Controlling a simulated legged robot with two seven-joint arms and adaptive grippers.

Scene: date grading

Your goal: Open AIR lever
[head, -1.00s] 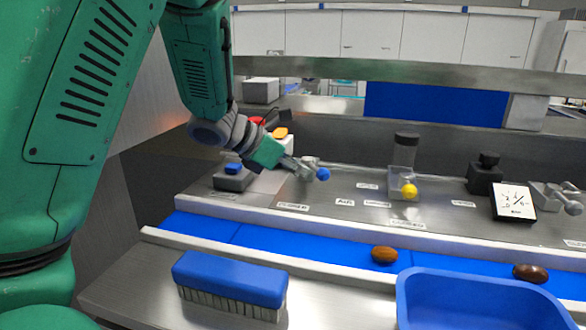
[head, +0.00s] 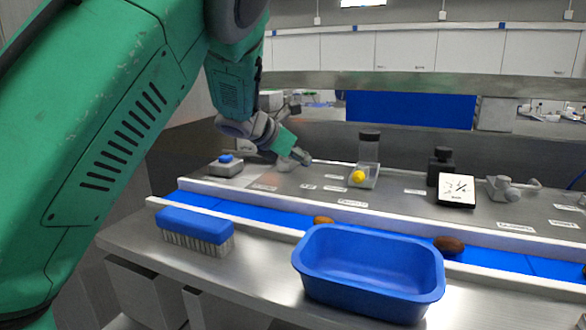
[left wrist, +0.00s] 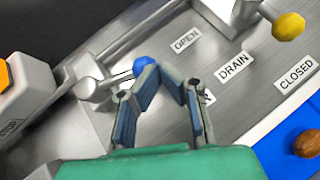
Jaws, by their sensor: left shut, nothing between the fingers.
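The AIR lever is a metal valve handle (left wrist: 92,88) with a blue ball knob (left wrist: 143,66) in the left wrist view. The handle runs from the valve on the left to the knob. My left gripper (left wrist: 168,72) is shut and empty, its fingertips just right of the knob. One finger partly overlaps the knob; I cannot tell whether they touch. A label beneath the fingers is mostly covered. In the head view the left gripper (head: 302,156) is low over the steel panel, and the blue knob is hidden there. My right gripper is not in view.
A yellow-knobbed lever (left wrist: 288,27) stands right of the gripper, near OPEN, DRAIN and CLOSED labels. In front are the blue conveyor with dates, a brush (head: 195,230) and a blue tub (head: 370,272).

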